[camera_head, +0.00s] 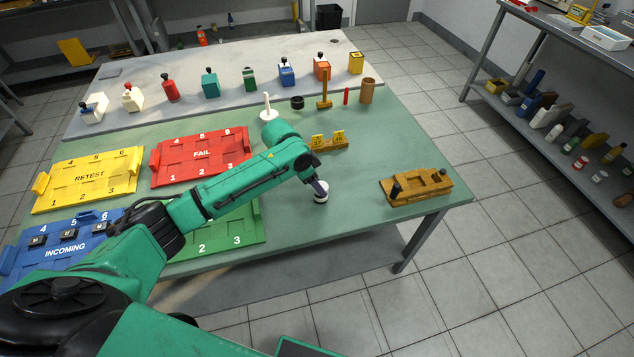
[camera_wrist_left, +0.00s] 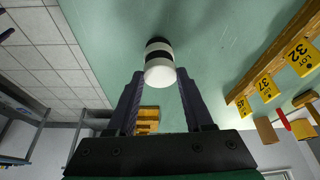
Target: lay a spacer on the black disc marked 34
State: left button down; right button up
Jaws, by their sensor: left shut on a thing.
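My left gripper (camera_head: 320,186) is low over the front of the green mat, its fingers closed on a white spacer (camera_wrist_left: 160,72). In the wrist view the spacer is between the fingertips, in line with a short stack of black and white bands (camera_wrist_left: 158,50). The stack also shows in the head view (camera_head: 321,197). I cannot tell whether the spacer touches the black piece beyond it. No number on that black piece can be read. Black discs (camera_head: 68,234) with small labels sit on the blue INCOMING tray (camera_head: 110,257). My right gripper is not in view.
A wooden rack with yellow lot cards (camera_head: 318,141) stands behind the gripper. A wooden fixture with black knobs (camera_head: 417,187) is at right. A white post (camera_head: 267,112) and black ring (camera_head: 297,103) stand farther back.

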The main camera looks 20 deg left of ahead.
pick_arm(q)
jog(key=shift+f, duration=0.1)
jog(key=shift+c, duration=1.1)
grip_release()
jog(key=c, duration=0.5)
notch_tip(320, 180, up, 5)
jog(key=p, duration=0.5)
jog(key=shift+f, duration=0.2)
